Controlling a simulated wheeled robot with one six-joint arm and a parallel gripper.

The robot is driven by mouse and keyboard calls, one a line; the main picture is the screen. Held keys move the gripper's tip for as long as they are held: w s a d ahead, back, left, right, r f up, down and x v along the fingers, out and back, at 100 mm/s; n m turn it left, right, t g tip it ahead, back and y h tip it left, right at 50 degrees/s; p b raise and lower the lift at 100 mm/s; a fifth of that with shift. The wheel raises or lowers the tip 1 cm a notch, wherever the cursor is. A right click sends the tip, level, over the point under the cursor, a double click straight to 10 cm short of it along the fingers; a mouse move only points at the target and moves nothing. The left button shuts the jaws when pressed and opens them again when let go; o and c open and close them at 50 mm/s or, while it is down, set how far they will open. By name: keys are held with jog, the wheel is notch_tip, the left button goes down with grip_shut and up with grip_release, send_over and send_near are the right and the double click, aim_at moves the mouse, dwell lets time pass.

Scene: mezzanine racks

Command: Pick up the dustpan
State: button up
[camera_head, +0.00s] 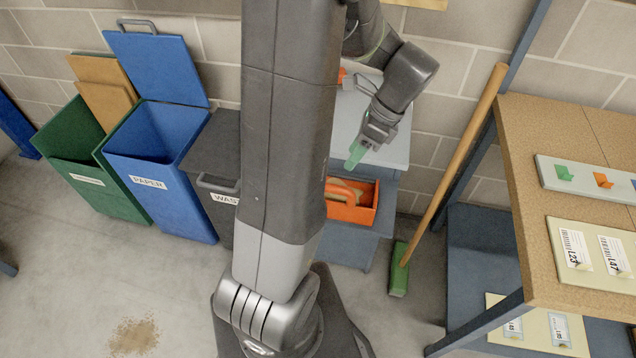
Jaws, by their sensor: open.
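An orange open-topped piece (362,214) with a raised orange handle-like part and tan inside sits on the lower level of a grey-blue stand, right of my arm. It may be the dustpan, but I cannot tell for sure; my arm hides its left end. My gripper (357,153) points down, above and apart from this piece. It is open, with green at the fingertips. Nothing shows held in it.
A green-headed broom (399,270) leans against the wall beside a wooden-topped bench (560,150). Blue (165,190), green (95,185) and dark grey bins (218,155) stand left. Brown dirt (133,337) lies on otherwise clear floor, front left.

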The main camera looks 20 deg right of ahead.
aim_at(334, 185)
jog(key=x, duration=1.2)
jog(key=shift+s+f+p, duration=0.25)
jog(key=shift+f+p, duration=0.05)
jog(key=shift+f, duration=0.05)
grip_shut()
